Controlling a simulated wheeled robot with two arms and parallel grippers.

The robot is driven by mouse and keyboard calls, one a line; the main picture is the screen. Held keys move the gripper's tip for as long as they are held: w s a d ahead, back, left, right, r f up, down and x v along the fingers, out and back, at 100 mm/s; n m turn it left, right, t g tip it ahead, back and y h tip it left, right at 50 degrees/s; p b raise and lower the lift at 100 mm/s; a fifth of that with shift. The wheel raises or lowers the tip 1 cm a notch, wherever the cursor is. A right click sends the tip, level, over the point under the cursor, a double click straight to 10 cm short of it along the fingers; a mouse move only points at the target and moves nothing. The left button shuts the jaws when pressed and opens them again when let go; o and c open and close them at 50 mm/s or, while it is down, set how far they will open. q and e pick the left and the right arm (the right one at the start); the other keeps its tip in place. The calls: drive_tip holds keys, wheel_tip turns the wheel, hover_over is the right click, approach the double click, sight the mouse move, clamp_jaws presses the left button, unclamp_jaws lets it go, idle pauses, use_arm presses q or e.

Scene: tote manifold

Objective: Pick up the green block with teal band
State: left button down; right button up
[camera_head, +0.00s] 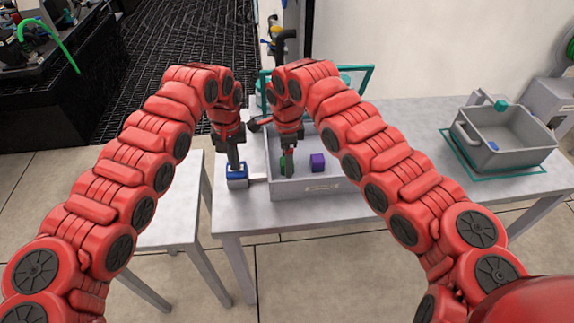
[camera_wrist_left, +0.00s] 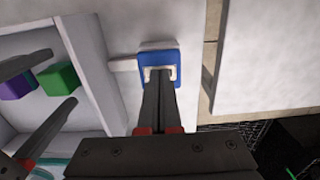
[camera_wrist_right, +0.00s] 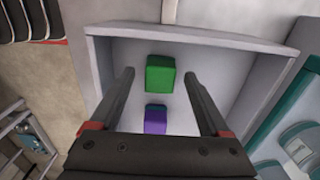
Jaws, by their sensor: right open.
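The green block (camera_wrist_right: 160,74) lies in the grey tote (camera_head: 300,188); it also shows in the left wrist view (camera_wrist_left: 60,79). I cannot make out a teal band on it. My right gripper (camera_wrist_right: 159,73) is open above the tote, one finger to each side of the green block in its wrist view, with gaps between; in the head view it partly hides the block (camera_head: 283,165). My left gripper (camera_wrist_left: 160,72) has its fingers close together at a blue piece with a pale middle (camera_wrist_left: 145,60) on the table, left of the tote; whether it grips it is unclear.
A second grey bin (camera_head: 520,160) stands on a teal frame at the right of the table. A teal frame stands behind the tote. Clear tabletop (camera_head: 410,180) lies between tote and bin.

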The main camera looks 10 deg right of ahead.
drive_tip(key=shift+f, duration=0.7)
clamp_jaws()
drive_tip(key=shift+r, duration=0.1)
wheel_tip(320, 180, up, 12)
idle(0.4)
use_arm(q)
drive_tip(key=shift+r, duration=0.1)
wheel_tip(320, 180, up, 10)
idle(1.5)
